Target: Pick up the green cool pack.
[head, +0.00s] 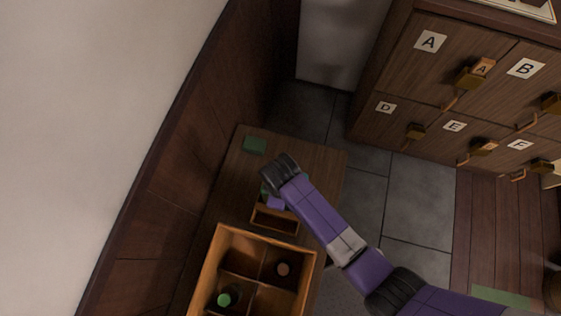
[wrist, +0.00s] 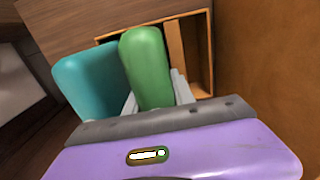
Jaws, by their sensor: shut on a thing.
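The green cool pack (wrist: 147,67) is a smooth, rounded upright slab in the wrist view. My gripper (wrist: 155,97) is shut on it, with a grey finger on each side; the fingertips are partly hidden by the pack. A teal pack (wrist: 88,78) stands just left of it, close to the left finger. Behind them is a small open wooden box (wrist: 209,50). In the head view my gripper (head: 275,201) is over the far end of the small box (head: 275,228), and my arm hides most of the packs. I cannot tell whether the green pack is clear of the box.
A dark green block (head: 254,144) lies at the far end of the wooden table (head: 233,180). A divided crate (head: 216,250) with bottles stands nearer. A wall runs along the left. Lettered lockers (head: 440,70) stand at the back right, with tiled floor between.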

